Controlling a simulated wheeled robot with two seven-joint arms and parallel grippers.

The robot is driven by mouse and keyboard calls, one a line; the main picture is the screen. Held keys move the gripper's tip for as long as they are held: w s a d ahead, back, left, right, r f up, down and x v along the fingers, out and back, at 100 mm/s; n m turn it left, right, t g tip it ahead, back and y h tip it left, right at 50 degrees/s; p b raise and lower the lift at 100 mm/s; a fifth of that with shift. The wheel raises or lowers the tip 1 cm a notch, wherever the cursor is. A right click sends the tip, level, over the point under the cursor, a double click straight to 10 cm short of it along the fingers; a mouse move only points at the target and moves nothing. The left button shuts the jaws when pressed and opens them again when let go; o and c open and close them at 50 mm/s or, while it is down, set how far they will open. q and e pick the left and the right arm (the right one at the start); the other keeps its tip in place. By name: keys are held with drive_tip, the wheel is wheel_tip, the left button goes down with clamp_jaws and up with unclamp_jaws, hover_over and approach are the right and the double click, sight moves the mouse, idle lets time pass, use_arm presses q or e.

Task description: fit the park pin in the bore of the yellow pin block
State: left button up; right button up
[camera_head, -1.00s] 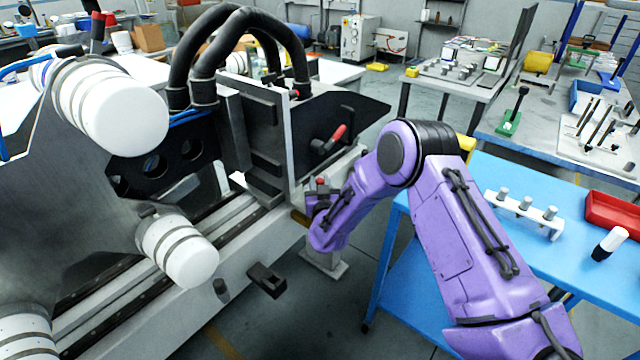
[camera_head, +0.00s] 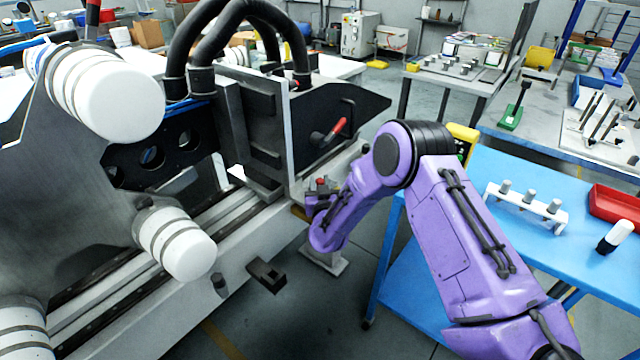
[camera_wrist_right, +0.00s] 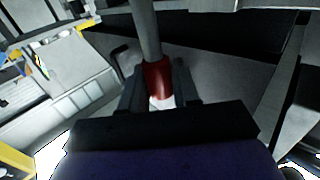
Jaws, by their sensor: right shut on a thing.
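My right gripper (camera_head: 318,200) is at the end of the purple arm, beside the front edge of the machine. In the right wrist view its dark fingers (camera_wrist_right: 160,92) are shut around the red collar of the park pin (camera_wrist_right: 157,76). The pin's grey rod (camera_wrist_right: 146,30) extends away from the fingers, slightly tilted in that view. In the head view a red tip (camera_head: 320,182) shows above the gripper. A small yellow-brown part (camera_head: 298,213), perhaps the yellow pin block, shows just left of the gripper, mostly hidden. No bore is visible. My left gripper is not in view.
A dark slotted bracket (camera_head: 267,276) juts from the machine's front. A red-tipped lever (camera_head: 337,128) is on the machine behind the gripper. A blue table (camera_head: 500,250) stands right, with a white rack (camera_head: 527,208) of grey pegs and a red tray (camera_head: 612,206).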

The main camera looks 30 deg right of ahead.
drive_tip(key=shift+f+b, duration=1.3)
drive_tip(key=shift+f, duration=0.4)
drive_tip(key=o, duration=1.1)
drive_tip(key=shift+s, duration=0.1)
drive_tip(key=b+v, duration=0.1)
drive_tip(key=v, duration=0.9)
drive_tip(key=shift+s+a+r, duration=0.1)
drive_tip(key=shift+s+a, duration=0.05)
